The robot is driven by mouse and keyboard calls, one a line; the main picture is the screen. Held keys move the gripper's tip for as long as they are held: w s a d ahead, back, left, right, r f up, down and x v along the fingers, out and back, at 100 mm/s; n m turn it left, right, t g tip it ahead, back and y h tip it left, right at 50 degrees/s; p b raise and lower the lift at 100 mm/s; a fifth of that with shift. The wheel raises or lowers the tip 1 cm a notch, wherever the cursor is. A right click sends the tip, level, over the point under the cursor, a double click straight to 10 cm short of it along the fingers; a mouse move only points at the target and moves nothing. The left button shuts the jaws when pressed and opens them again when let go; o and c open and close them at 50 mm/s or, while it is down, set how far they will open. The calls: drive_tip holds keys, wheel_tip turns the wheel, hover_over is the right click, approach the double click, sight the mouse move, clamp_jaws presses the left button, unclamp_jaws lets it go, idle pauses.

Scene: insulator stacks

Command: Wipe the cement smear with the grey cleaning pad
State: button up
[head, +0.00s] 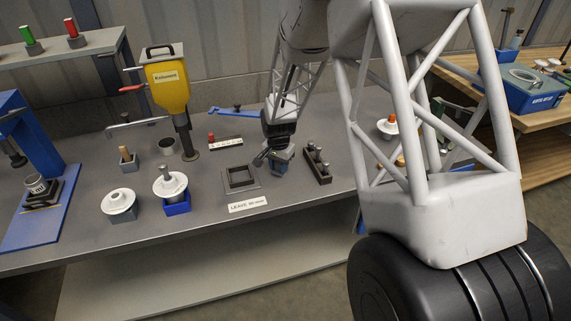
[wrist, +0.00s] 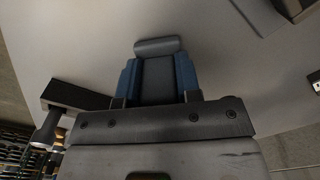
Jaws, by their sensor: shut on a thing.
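My gripper (head: 277,158) is low over the workbench, between a square dark frame and a dark block with pegs. In the wrist view, the blue-sided fingers of my gripper (wrist: 159,78) are closed around a grey piece, which appears to be the cleaning pad (wrist: 158,46). Its rounded grey end sticks out past the fingertips. I cannot tell whether the pad touches the bench top. I cannot make out the cement smear in either view.
The square frame (head: 240,178) is left of my gripper, and the peg block (head: 318,165) is right. A "LEAVE" label (head: 248,204) lies in front. A yellow dispenser (head: 168,88), white insulators (head: 120,204) and a blue holder (head: 177,204) stand further left.

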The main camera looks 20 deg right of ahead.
sight(289, 171)
drive_tip(key=shift+a, duration=0.9)
drive_tip(key=shift+d+f, duration=0.1)
drive_tip(key=shift+d, duration=0.6)
drive_tip(key=shift+d+f, duration=0.2)
drive_tip(key=shift+d+r, duration=0.2)
drive_tip(key=shift+d, duration=1.25)
drive_tip(key=shift+d+f, duration=0.2)
drive_tip(key=shift+d, duration=0.2)
drive_tip(key=shift+d+r, duration=0.35)
drive_tip(key=shift+d, duration=0.2)
wheel_tip(289, 171, up, 8)
drive_tip(key=shift+f, duration=0.15)
